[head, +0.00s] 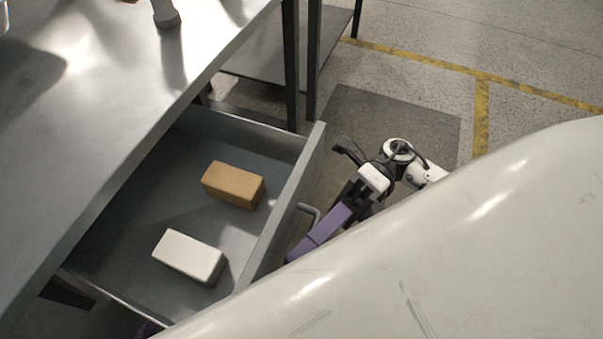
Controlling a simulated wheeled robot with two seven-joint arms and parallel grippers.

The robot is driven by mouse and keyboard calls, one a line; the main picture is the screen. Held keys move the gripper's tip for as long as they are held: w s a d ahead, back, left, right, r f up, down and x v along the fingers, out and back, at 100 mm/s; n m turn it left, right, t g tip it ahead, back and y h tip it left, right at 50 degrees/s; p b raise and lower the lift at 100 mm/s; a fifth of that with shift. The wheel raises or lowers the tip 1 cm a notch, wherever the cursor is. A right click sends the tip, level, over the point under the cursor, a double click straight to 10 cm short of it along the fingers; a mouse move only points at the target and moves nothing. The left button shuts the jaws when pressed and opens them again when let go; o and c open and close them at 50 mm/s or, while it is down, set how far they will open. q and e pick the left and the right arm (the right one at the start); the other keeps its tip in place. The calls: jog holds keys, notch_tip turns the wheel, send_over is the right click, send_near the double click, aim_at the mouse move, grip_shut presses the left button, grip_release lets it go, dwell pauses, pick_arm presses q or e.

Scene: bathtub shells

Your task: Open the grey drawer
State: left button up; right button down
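The grey drawer (285,205) stands pulled well out from under the metal worktop, its inside open to view. A bar handle (311,211) sits on the outside of its front panel. A tan block (233,185) and a white block (188,257) lie apart on the drawer floor. My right gripper (348,152) is outside the drawer, to the right of its front panel, beyond the handle and apart from it. Its fingers are dark and small, so I cannot tell whether they are open. My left gripper is not in view.
The grey worktop (100,95) covers the upper left, with dark legs (291,65) behind the drawer. A large smooth white surface (480,250) fills the lower right and hides part of my arm. Concrete floor with yellow lines (420,58) lies clear at the upper right.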

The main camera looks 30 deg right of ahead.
jog(key=c, duration=1.8)
grip_release()
jog(key=shift+c, duration=0.2)
jog(key=v, duration=1)
jog(key=shift+d+b, duration=0.2)
jog(key=shift+b, duration=0.15)
jog(key=shift+f, duration=0.1)
